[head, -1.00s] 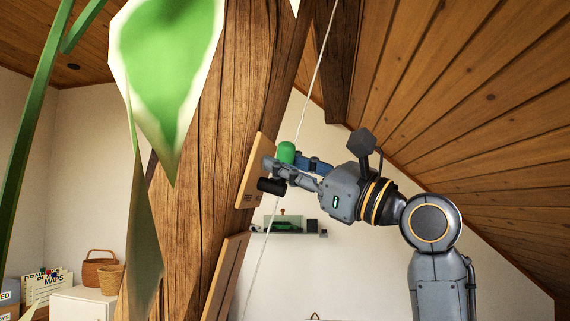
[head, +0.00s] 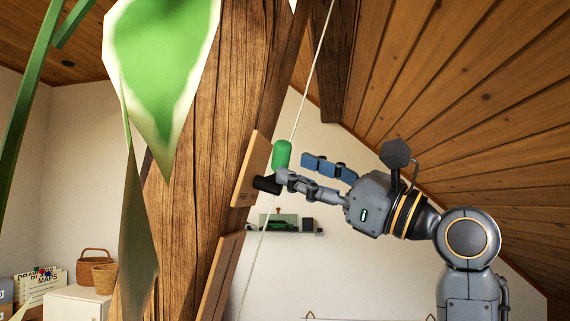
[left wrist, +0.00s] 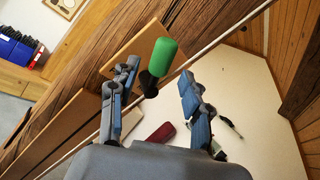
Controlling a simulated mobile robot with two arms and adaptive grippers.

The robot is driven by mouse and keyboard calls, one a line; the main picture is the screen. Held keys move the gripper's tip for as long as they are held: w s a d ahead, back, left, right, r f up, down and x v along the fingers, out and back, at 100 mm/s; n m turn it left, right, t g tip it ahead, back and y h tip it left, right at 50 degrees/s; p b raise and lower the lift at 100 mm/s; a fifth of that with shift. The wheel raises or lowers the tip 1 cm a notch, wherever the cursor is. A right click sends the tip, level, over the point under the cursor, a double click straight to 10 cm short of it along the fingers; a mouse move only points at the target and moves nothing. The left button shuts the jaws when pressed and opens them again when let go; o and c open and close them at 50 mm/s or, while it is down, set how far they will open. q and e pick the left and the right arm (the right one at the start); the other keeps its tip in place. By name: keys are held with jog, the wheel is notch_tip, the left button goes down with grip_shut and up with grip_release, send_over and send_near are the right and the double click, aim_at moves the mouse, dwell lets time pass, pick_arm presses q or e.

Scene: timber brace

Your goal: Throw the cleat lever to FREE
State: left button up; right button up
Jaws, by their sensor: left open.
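The cleat lever has a green grip (head: 282,154) and a black cylindrical part (head: 267,184) at its base. It stands out from a light wooden board (head: 250,172) on the big timber; small lettering low on the board looks like FREE. My left gripper (head: 293,170) is open, its fingers apart just right of the lever. In the left wrist view the green grip (left wrist: 163,57) appears between the two open fingers (left wrist: 159,72); I cannot tell whether either finger touches it. My right gripper is not in view.
A second wooden board (head: 221,274) is below. A large green-and-white leaf (head: 165,80) hangs close at left. A wall shelf (head: 288,233) holds small items. Open room lies right of the timber.

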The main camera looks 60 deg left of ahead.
pick_arm(q)
jog(key=v, duration=0.7)
jog(key=shift+d, duration=0.25)
jog(key=shift+w, duration=0.2)
